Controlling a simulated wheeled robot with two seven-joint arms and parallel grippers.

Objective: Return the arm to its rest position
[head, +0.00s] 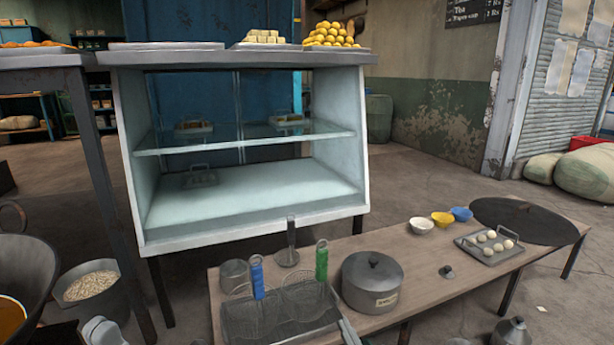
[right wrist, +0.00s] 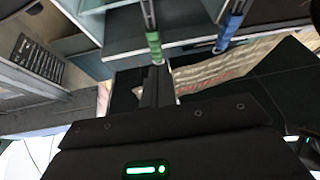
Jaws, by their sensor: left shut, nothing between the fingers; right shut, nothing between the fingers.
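My right gripper (right wrist: 158,84) is shut and empty in the right wrist view, with its dark fingers pressed together. Beyond its fingertips, in the same view, are a green handle (right wrist: 154,44) and a blue handle (right wrist: 229,30). In the head view the same blue handle (head: 257,277) and green handle (head: 321,261) rise from wire baskets at a fryer (head: 240,325) on the low table. I cannot make out the right gripper clearly in the head view. My left gripper is not clearly seen in either view.
A lidded pot (head: 371,282) stands right of the fryer on the wooden table (head: 430,260). A tray (head: 510,252) with white balls, small bowls (head: 443,219) and a dark round plate (head: 525,221) lie further right. A glass display case (head: 245,200) stands behind.

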